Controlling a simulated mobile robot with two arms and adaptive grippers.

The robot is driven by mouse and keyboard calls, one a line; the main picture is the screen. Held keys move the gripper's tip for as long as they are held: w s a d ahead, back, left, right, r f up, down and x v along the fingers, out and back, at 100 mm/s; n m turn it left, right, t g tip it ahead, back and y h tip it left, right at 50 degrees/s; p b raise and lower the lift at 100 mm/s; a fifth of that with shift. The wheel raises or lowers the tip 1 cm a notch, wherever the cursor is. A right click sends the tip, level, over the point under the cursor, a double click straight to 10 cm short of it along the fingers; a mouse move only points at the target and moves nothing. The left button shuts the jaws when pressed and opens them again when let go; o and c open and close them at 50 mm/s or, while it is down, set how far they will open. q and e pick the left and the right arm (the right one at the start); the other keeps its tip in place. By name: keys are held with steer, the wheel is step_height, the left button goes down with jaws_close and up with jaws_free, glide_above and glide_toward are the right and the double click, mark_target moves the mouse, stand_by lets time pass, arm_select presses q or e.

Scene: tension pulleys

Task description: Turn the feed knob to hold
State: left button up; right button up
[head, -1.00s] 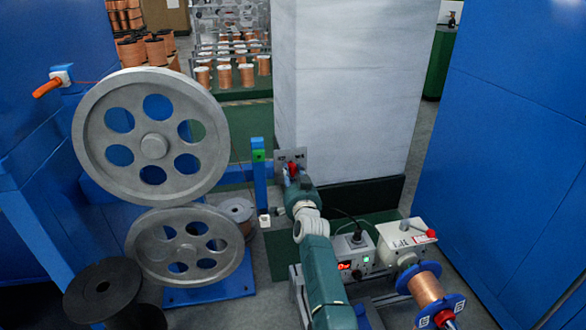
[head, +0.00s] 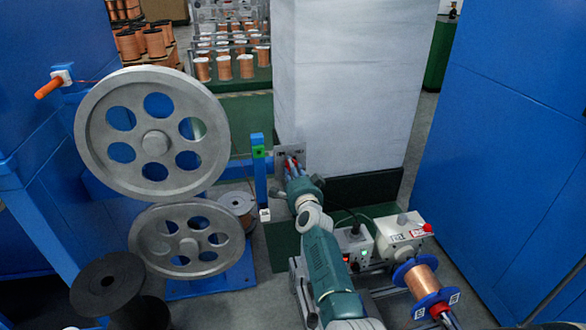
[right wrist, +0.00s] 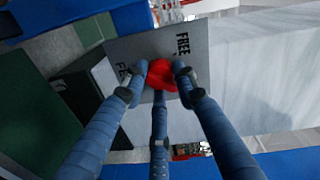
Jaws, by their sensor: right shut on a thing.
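The feed knob is a red knob (right wrist: 161,76) on a grey metal plate (right wrist: 140,48), seen close in the right wrist view. Dark lettering on the plate reads "FREE"; a second label beside the knob is partly hidden. In the head view the plate (head: 281,152) is at the foot of the pale column, with red showing between my fingers. My right gripper (head: 291,166) is at the plate. In the right wrist view its three blue fingers (right wrist: 160,80) are closed around the knob. I cannot tell which label the knob points to. My left gripper is not in view.
Two grey pulley wheels (head: 154,172) stand left of the plate, near a blue post (head: 258,170). A control box (head: 354,245) and a copper spool (head: 422,282) are at lower right, close to my right arm. A black spool (head: 106,284) is at lower left.

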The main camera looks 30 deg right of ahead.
steer(key=shift+a+f, duration=0.4)
steer(key=shift+f, duration=0.05)
steer(key=o, duration=1.1)
steer(key=shift+a, duration=0.1)
steer(key=shift+o, duration=0.2)
steer(key=v, duration=0.7)
steer(key=shift+s+r, duration=0.2)
steer(key=shift+r, duration=0.05)
